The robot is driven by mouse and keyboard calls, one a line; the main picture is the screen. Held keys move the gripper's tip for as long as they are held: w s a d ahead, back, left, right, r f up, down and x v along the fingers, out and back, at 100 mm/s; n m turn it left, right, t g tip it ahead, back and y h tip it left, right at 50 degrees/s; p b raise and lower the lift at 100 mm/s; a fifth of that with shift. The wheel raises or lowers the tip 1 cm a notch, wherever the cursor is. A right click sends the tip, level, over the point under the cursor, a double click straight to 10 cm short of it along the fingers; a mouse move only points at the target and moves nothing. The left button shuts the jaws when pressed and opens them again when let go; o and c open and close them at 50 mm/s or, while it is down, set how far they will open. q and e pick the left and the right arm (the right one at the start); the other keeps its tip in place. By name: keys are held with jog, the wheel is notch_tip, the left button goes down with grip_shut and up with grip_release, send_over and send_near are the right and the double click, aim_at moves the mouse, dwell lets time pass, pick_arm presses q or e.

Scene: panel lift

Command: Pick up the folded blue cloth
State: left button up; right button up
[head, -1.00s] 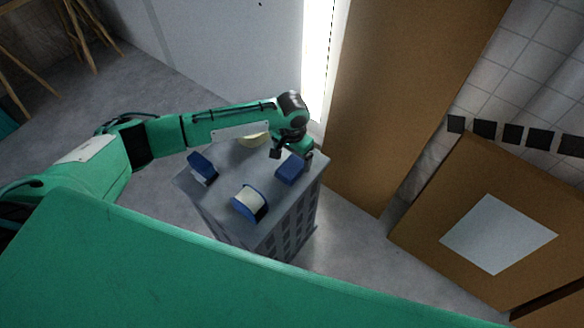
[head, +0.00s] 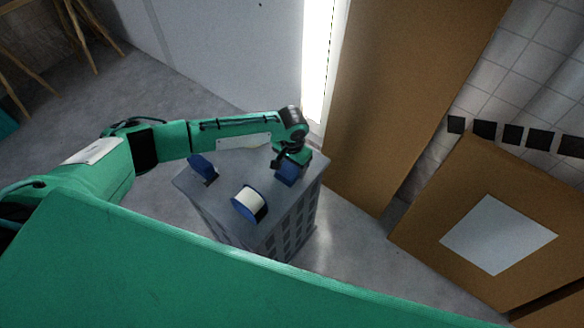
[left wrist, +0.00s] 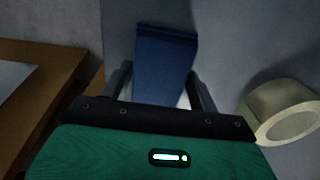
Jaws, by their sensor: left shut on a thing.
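The folded blue cloth (head: 286,175) lies at the right part of the top of a grey stand (head: 225,192). My left gripper (head: 290,166) reaches down over it from the left and hides part of it. In the left wrist view the cloth (left wrist: 163,58) runs between the two dark fingers of my left gripper (left wrist: 163,88), which is shut on it. I cannot tell whether the cloth is clear of the surface. My right gripper is not in view.
A cream ring-shaped roll (left wrist: 285,112) is close beside the gripper in the left wrist view. A tall brown panel (head: 400,90) stands behind, to the right.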

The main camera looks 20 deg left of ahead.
aim_at(292, 167)
pick_arm(q)
jog(key=shift+r, duration=0.1)
